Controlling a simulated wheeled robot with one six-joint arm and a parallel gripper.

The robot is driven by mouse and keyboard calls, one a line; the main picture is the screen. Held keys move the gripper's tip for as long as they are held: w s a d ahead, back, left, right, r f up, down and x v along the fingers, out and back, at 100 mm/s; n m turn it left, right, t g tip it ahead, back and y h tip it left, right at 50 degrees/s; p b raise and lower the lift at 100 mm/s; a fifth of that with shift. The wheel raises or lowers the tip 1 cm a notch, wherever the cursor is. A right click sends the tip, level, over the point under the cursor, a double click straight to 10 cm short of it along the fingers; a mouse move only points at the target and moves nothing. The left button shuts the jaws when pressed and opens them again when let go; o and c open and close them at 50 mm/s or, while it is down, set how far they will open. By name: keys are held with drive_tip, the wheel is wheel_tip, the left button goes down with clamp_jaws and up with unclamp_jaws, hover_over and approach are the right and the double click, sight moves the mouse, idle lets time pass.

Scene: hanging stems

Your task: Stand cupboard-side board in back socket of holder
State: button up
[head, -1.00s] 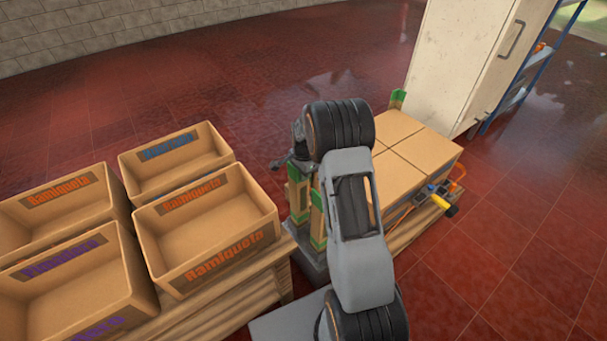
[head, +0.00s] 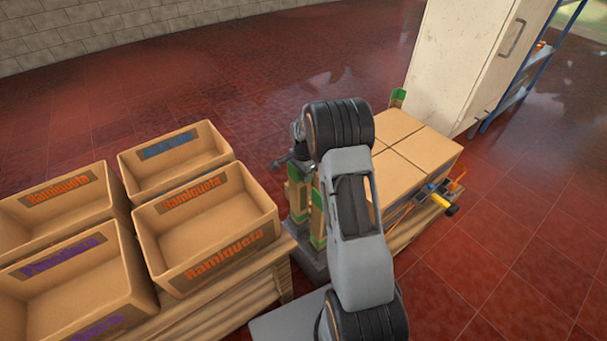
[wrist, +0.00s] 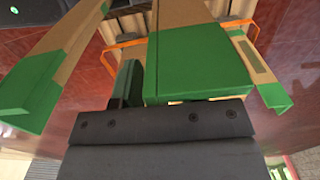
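In the head view, two tan boards with green ends, a left one (head: 296,195) and a right one (head: 317,215), stand close together left of my arm, by a grey base (head: 312,262). Another green-ended piece (head: 397,98) shows beside the cupboard, behind the boxes. My gripper is mostly hidden behind my arm there. In the wrist view, my gripper (wrist: 160,115) shows as a dark bar, with a green-ended board (wrist: 195,65) directly in front of it. A dark finger-like part is left of that board; whether it grips is unclear. Green-ended boards also show at left (wrist: 35,85) and right (wrist: 262,75).
Several open cartons (head: 205,225) stand on a pallet at left. Closed boxes (head: 425,155) sit on a pallet right of my arm, with a tool (head: 440,195) at their front edge. A white cupboard (head: 465,60) stands behind them. Red floor is clear at right.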

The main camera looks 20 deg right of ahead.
wheel_tip(320, 180, up, 14)
drive_tip(key=p, duration=0.3)
drive_tip(key=s+a+r+n+t+p, duration=0.1)
drive_tip(key=s+a+r+n+p, duration=0.2)
drive_tip(key=s+r+n+p, duration=0.2)
drive_tip(key=s+a+r+n+t+p, duration=0.1)
drive_tip(key=s+a+r+n+p, duration=0.3)
drive_tip(key=s+r+p, duration=0.4)
drive_tip(key=s+a+r+n+t+p, duration=0.1)
drive_tip(key=s+a+r+n+p, duration=0.3)
drive_tip(key=s+r, duration=0.7)
wheel_tip(320, 180, up, 5)
drive_tip(key=n+p, duration=0.2)
drive_tip(key=p, duration=0.1)
drive_tip(key=shift+a+n+t, duration=0.15)
drive_tip(key=shift+n+t, duration=0.15)
drive_tip(key=shift+n, duration=0.1)
drive_tip(key=shift+f, duration=0.1)
